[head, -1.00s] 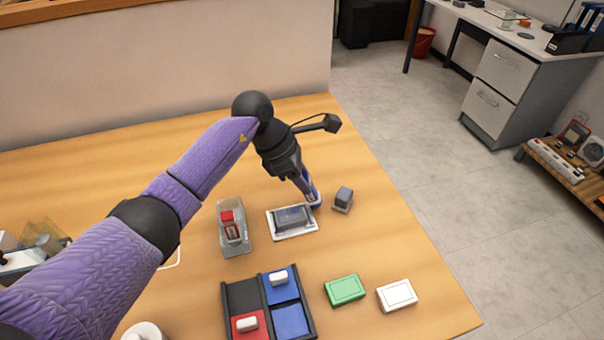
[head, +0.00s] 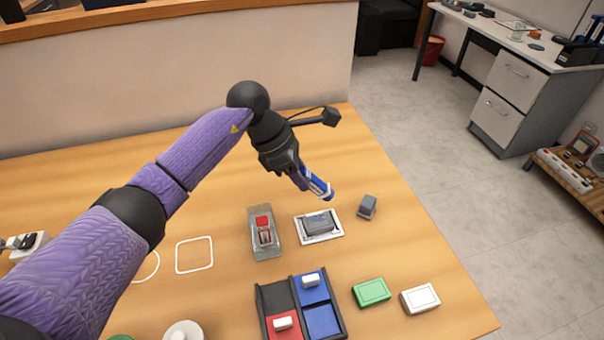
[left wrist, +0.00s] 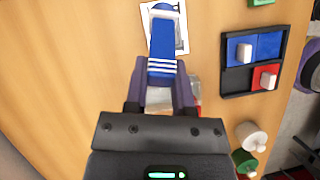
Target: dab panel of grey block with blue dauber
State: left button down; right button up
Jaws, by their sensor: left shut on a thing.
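My left gripper (head: 302,178) is shut on the blue dauber (head: 319,187), a blue tube with white bands. It holds the dauber tilted above the table, behind the grey block. In the left wrist view the dauber (left wrist: 162,45) sticks out between the fingers (left wrist: 162,85) and covers much of the block's white mat. The grey block (head: 319,225) lies on a white-edged mat (head: 337,237); its panel is not clear at this size. A small grey cube-like piece (head: 367,206) stands to the right of the mat. My right gripper is not in view.
A grey holder with a red part (head: 264,233) stands left of the mat. A dark tray (head: 260,299) with blue and red compartments lies in front. A green block (head: 371,292) and a white block (head: 420,298) lie at right. White outlines mark the table at left.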

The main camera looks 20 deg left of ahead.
aim_at(315, 177)
pick_arm(q)
notch_tip(315, 177, up, 4)
jog(key=p, duration=0.2)
jog(key=shift+w+p, duration=0.1)
jog(key=shift+p, duration=0.2)
jog(key=shift+d+r, duration=0.1)
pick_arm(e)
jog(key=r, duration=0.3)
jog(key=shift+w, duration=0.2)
